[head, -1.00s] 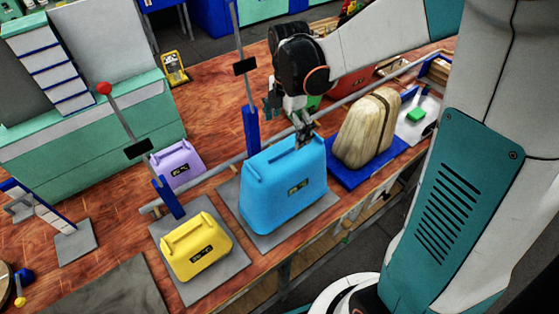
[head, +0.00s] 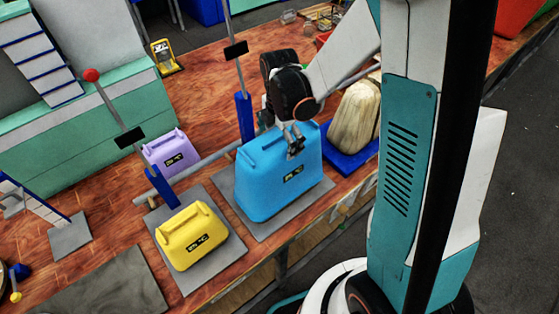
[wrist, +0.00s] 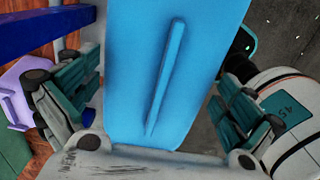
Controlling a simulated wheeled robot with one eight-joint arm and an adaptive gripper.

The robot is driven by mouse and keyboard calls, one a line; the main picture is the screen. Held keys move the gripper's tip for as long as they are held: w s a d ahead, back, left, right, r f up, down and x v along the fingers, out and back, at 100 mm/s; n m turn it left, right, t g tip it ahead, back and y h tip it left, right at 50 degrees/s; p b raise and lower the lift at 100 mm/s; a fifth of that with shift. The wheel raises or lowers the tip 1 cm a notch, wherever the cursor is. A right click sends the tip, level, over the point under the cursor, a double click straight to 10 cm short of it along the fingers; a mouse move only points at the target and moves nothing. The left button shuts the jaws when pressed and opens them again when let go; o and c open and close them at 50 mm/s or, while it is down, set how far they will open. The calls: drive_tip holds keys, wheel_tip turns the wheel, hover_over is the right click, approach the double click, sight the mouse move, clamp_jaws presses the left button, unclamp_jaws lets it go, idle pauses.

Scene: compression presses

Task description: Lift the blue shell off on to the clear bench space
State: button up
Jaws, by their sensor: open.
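The blue shell (head: 265,190) stands upright on a grey plate (head: 258,230) in the middle of the bench, with a dark label on its front. My gripper (head: 293,143) is at the top of the shell, towards its right end in the head view. In the wrist view the shell's blue top (wrist: 130,60) with its long raised ridge (wrist: 167,75) lies between my open, teal-padded fingers, one on each side. The fingers look apart from the shell there. The shell's far side is hidden. A flat dark grey area (head: 105,290) at the front left of the bench is bare.
A yellow shell (head: 195,242) stands on a grey plate close to the left. A purple shell (head: 168,157) is behind it. A pale ribbed block (head: 352,115) on a blue base is close on the right. Blue upright posts (head: 243,118) and a grey rail (head: 205,163) run behind the blue shell.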

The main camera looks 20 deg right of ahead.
drive_tip(key=shift+c, duration=0.2)
drive_tip(key=c, duration=1.2)
drive_tip(key=shift+r, duration=0.1)
